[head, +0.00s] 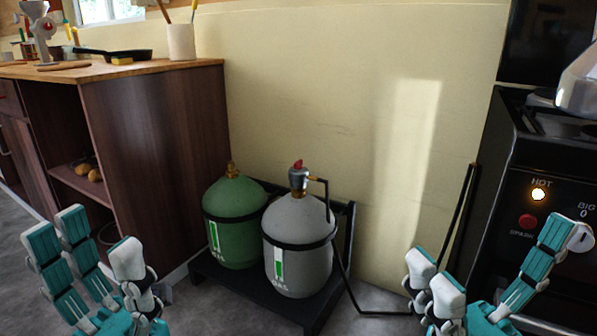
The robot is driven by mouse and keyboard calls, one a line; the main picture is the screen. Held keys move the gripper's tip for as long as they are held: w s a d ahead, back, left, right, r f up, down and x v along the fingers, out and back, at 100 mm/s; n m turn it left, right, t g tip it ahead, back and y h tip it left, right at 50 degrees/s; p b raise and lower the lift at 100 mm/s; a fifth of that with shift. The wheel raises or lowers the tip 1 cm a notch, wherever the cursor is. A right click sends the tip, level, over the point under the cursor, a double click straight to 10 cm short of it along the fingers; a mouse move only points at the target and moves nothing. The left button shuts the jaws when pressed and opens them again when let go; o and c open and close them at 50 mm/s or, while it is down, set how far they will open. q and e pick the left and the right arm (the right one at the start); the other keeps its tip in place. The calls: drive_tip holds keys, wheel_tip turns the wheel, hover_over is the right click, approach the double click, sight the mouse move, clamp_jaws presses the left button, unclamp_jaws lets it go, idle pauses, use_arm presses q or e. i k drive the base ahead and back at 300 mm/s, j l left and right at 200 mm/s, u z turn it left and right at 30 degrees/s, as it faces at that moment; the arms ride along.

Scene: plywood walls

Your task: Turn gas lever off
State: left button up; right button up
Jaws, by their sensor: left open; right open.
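The grey gas bottle (298,248) stands upright in the middle of the head view. On its top is a metal valve (299,181) with a small red lever (298,164). A dark hose runs from the valve down to the floor and over to the stove. My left gripper (95,255) is at the lower left, open and empty, well apart from the bottle. My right gripper (483,270) is at the lower right in front of the stove, open and empty, also apart from the bottle and lever.
A green bottle (232,221) stands beside the grey one on a black rack (346,232). A brown cabinet (150,150) is on the left. A black stove (515,190) with a lit "HOT" lamp (538,194) and a metal pot (580,82) is on the right. Wall space between is clear.

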sight(297, 165)
drive_tip(key=i+j, duration=0.35)
drive_tip(key=i+j+u, duration=0.15)
drive_tip(key=i+j, duration=0.25)
drive_tip(key=i, duration=0.15)
drive_tip(key=i+l, duration=0.2)
drive_tip(key=i, duration=0.2)
